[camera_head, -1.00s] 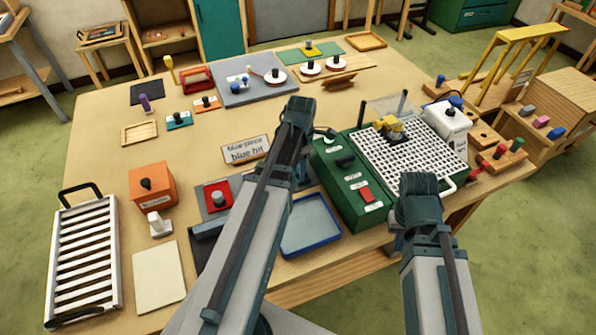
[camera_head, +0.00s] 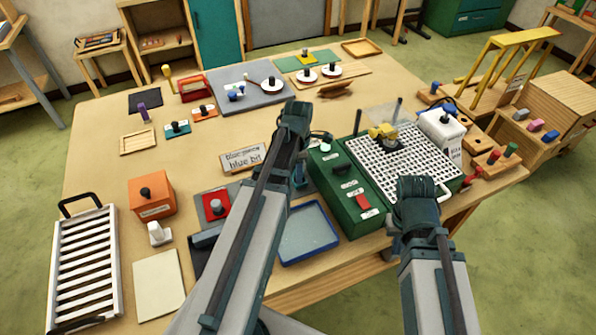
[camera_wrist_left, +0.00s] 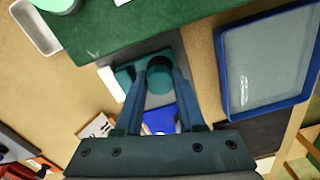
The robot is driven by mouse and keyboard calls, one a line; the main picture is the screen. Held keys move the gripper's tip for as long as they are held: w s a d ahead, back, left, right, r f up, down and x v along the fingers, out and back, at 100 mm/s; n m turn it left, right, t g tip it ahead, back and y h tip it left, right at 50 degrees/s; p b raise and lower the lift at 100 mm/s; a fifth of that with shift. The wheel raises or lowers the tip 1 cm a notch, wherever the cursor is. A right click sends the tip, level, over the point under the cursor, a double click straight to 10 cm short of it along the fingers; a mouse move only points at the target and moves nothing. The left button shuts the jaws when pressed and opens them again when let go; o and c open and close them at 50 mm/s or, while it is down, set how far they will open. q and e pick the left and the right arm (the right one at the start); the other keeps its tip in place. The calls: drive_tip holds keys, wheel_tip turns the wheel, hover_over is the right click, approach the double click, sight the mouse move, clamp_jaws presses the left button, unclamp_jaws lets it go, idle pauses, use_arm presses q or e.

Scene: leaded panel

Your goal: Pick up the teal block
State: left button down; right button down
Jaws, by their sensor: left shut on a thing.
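In the left wrist view a teal block (camera_wrist_left: 159,82) with a rounded dark top stands between the two fingers of my left gripper (camera_wrist_left: 160,68). The fingers are shut on it, one on each side. A flat teal patch shows just left of it, on a grey surface beside a green case. In the head view my left arm hides most of this spot, and the gripper (camera_head: 299,183) shows only in part beside the green machine. My right arm reaches in at the lower right, but its gripper is not visible.
The green machine (camera_head: 335,190) with a white grid stands right of my left gripper. A blue-rimmed tray (camera_head: 308,236) lies in front. A sign (camera_head: 243,157), an orange box (camera_head: 150,194) and a white rack (camera_head: 84,262) are to the left. The table's middle is fairly clear.

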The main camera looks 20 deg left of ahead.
use_arm(q)
wheel_tip(320, 180, up, 8)
drive_tip(key=p, duration=0.7)
drive_tip(key=shift+r, duration=0.2)
drive_tip(key=shift+f, duration=0.1)
drive_tip(key=c, duration=1.1)
unclamp_jaws()
clamp_jaws()
